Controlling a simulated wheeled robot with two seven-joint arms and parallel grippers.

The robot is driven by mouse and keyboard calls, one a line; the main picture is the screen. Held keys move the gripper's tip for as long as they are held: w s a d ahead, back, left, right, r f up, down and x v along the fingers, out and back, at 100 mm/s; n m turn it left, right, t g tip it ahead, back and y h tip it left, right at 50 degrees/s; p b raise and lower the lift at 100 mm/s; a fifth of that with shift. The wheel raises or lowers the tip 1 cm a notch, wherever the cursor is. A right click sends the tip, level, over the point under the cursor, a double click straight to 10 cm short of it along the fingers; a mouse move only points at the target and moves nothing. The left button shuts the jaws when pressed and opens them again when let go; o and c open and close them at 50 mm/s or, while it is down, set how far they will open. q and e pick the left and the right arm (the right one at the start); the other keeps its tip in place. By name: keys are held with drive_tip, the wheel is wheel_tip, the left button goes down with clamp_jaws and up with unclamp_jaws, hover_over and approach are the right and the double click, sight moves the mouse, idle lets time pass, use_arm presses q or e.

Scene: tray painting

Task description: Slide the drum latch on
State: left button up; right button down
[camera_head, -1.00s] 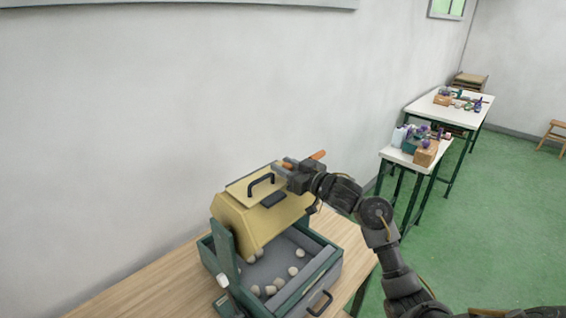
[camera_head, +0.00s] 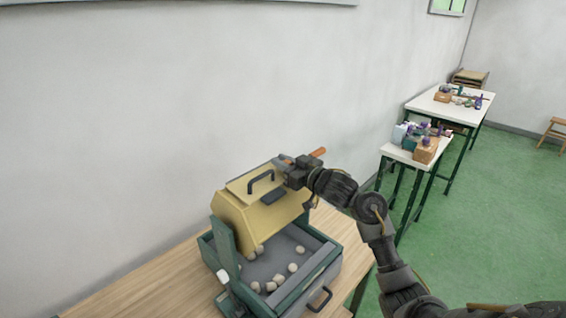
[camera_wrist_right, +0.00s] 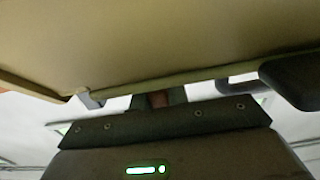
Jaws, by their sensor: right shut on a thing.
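The yellow many-sided drum (camera_head: 251,218) sits in a green frame (camera_head: 222,245), with a lid on top that carries a black loop handle (camera_head: 260,182). A dark flat piece, which looks like the latch (camera_head: 273,196), lies on the lid's near edge. My right gripper (camera_head: 291,168) is at the drum's far right top corner, shut on an orange-brown bar (camera_head: 318,152), whose ends show past the fingers. In the right wrist view the yellow drum face (camera_wrist_right: 150,40) fills the top, and a small reddish-brown part (camera_wrist_right: 158,99) shows between the fingers. My left gripper is out of view.
Below the drum is a grey tray (camera_head: 325,262) with several pale stones (camera_head: 271,286) and a black pull handle (camera_head: 320,299). It stands on a wooden table (camera_head: 130,295) against the wall. Two white tables (camera_head: 400,154) with clutter stand further right.

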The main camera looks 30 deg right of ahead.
drive_tip(key=shift+w+d+p, duration=0.2)
drive_tip(key=shift+w+d, duration=0.05)
drive_tip(key=shift+d, duration=0.45)
drive_tip(key=shift+w+d+p, duration=0.15)
drive_tip(key=shift+w+d, duration=0.05)
drive_tip(key=shift+d, duration=0.5)
drive_tip(key=shift+r, duration=0.1)
drive_tip(key=c, duration=1.6)
unclamp_jaws()
drive_tip(key=shift+o, duration=1.2)
drive_tip(key=shift+d, duration=0.2)
drive_tip(key=shift+a, duration=0.1)
